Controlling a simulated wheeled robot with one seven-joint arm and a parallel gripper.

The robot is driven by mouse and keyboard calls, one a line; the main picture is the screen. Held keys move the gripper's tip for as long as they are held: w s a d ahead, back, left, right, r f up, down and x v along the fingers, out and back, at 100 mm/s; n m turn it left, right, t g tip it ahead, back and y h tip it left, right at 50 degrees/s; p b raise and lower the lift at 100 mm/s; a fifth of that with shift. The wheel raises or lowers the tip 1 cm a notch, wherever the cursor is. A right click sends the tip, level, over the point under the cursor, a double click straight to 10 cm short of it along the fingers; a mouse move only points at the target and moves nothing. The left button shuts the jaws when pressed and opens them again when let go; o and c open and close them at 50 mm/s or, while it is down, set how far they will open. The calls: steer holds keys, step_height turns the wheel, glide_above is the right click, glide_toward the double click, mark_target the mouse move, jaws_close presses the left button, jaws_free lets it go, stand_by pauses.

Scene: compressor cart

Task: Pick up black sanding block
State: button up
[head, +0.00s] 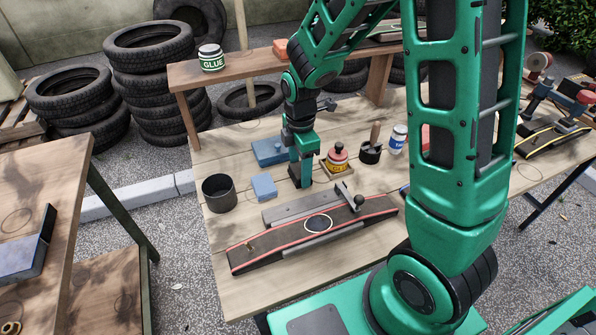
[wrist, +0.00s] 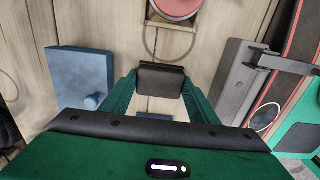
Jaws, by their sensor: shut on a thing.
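My gripper (head: 301,177) points down over the wooden table, between a blue block and a red-and-yellow round container. In the wrist view, its two green fingers (wrist: 160,88) are closed on the sides of the black sanding block (wrist: 161,78). In the head view the block is mostly hidden by the fingers, with a dark part (head: 295,172) showing between them. I cannot tell whether the block touches the tabletop.
The blue block (head: 264,187) and dark cup (head: 219,193) stand left. The red-and-yellow container (head: 338,157) is close right. A clamped skateboard deck (head: 290,239) lies in front. A raised shelf (head: 240,69) runs along the back.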

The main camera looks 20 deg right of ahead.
mark_target(299, 169)
steer(key=shift+r, duration=0.1)
step_height(299, 169, up, 4)
steer(key=shift+a+r, duration=0.1)
steer(key=shift+r, duration=0.05)
steer(key=s+a+r, duration=0.1)
steer(key=a+r, duration=0.5)
steer(key=a, duration=0.5)
steer(key=shift+a+r, duration=0.25)
steer(key=shift+s, duration=0.1)
steer(key=shift+o, duration=1)
steer(key=shift+c, duration=0.4)
